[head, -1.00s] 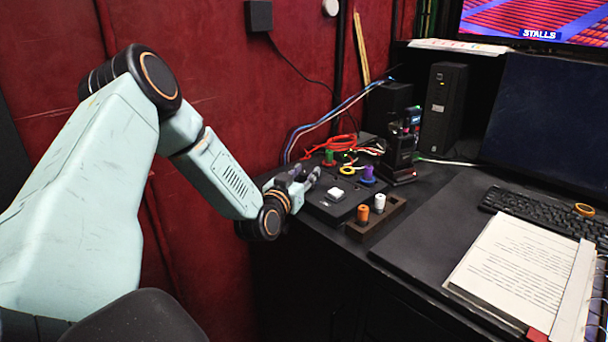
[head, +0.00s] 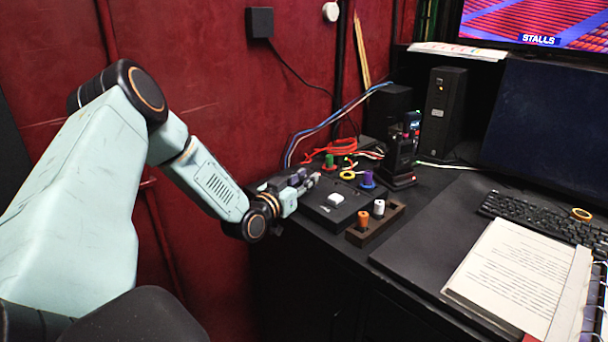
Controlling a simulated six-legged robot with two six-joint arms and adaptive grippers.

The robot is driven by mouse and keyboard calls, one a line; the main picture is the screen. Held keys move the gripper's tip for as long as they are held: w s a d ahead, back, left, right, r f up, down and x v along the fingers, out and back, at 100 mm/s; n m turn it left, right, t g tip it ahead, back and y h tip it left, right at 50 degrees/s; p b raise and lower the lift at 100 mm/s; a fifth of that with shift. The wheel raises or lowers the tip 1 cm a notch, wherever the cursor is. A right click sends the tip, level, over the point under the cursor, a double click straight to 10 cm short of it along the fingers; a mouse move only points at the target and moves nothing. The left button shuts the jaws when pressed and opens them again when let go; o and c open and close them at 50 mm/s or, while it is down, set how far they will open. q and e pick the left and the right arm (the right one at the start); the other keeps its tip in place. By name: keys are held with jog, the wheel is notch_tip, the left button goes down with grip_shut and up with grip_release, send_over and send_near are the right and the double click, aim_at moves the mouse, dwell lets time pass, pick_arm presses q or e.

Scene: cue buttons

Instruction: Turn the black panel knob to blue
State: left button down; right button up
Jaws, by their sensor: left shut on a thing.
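The black panel (head: 322,213) lies at the left end of the dark desk, with a white square button (head: 336,198) on its top. My left gripper (head: 312,180) comes in low from the left over the panel's left back part. Its fingers are shut on the black knob, which they almost wholly hide. I cannot make out the knob's pointer or which colour it faces. Around the back of the panel are a green peg (head: 329,161), a yellow ring (head: 347,175) and a purple peg (head: 368,179). My right gripper is not in view.
A wooden block (head: 382,229) with an orange and a white peg stands at the panel's front right. A small black device (head: 401,155) and red, blue and white cables are behind it. Papers (head: 515,270) and a keyboard (head: 545,217) lie on the right.

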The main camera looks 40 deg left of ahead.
pick_arm(q)
jog(key=m+h+p, duration=0.1)
jog(key=m+h, duration=0.2)
jog(key=h, duration=0.1)
jog(key=shift+a+h, duration=0.1)
jog(key=shift+h, duration=0.3)
jog(key=shift+f+m+g+h, duration=0.15)
jog(key=shift+m+g+h, duration=0.35)
jog(key=shift+m+h, duration=1.25)
jog(key=shift+h, duration=0.65)
jog(key=c, duration=1.1)
grip_release()
jog(key=shift+o, duration=0.2)
jog(key=shift+n, duration=0.25)
jog(key=v, duration=0.6)
jog(key=shift+r, duration=0.3)
jog(key=shift+s+a+f, duration=0.15)
jog(key=shift+s+a, duration=0.1)
jog(key=shift+s, duration=0.4)
